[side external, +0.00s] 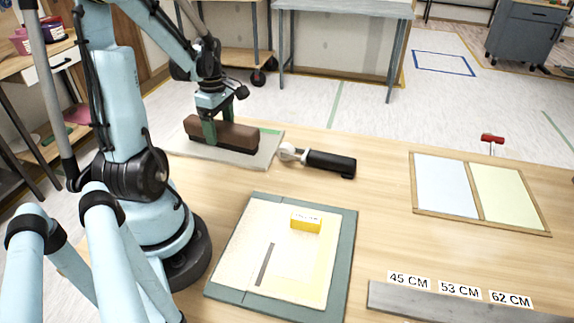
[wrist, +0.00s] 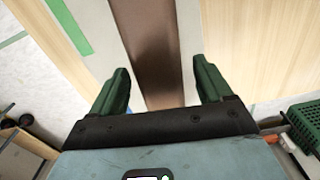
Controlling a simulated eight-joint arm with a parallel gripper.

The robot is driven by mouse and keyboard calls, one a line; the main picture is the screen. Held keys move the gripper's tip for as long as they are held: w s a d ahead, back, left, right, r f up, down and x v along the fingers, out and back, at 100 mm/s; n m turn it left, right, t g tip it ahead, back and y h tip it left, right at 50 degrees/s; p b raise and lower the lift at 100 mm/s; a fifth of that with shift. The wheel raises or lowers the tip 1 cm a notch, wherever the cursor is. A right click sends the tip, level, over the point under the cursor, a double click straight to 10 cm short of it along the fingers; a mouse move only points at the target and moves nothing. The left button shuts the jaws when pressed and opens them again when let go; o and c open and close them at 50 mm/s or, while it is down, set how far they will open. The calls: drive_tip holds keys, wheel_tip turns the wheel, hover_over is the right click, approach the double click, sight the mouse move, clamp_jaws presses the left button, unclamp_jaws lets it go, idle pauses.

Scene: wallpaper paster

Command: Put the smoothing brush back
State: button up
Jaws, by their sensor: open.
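The smoothing brush (side external: 238,136), a long brown block with a darker lower part, lies on a pale grey mat (side external: 262,152) at the back left of the table. My gripper (side external: 218,128) is down at the brush, with one green finger on its near side. In the wrist view the brush (wrist: 157,45) runs between the two fingers of my gripper (wrist: 162,85). The jaws are open, with a visible gap on each side of the brush. The far finger is mostly hidden in the side view.
A black-handled roller or tool (side external: 328,163) lies right of the mat. A green cutting mat (side external: 345,240) holds a cream sheet, a yellow block (side external: 306,222) and a dark strip. A framed two-panel board (side external: 476,192) lies right. A grey ruler board (side external: 440,301) lies in front.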

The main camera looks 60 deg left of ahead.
sight(220, 125)
drive_tip(key=r, duration=1)
drive_tip(key=shift+s+d+r, duration=0.15)
drive_tip(key=shift+s+r, duration=0.15)
drive_tip(key=shift+s, duration=0.05)
drive_tip(key=w+d+m+t, duration=0.3)
drive_tip(key=w+d+m, duration=0.1)
drive_tip(key=d+m, duration=0.9)
drive_tip(key=w+d+f+m+t, duration=0.1)
drive_tip(key=w+d+m+t, duration=0.3)
drive_tip(key=d+m, duration=0.8)
drive_tip(key=shift+w+d+m, duration=0.4)
drive_tip(key=shift+w+d, duration=0.1)
drive_tip(key=shift+w, duration=0.15)
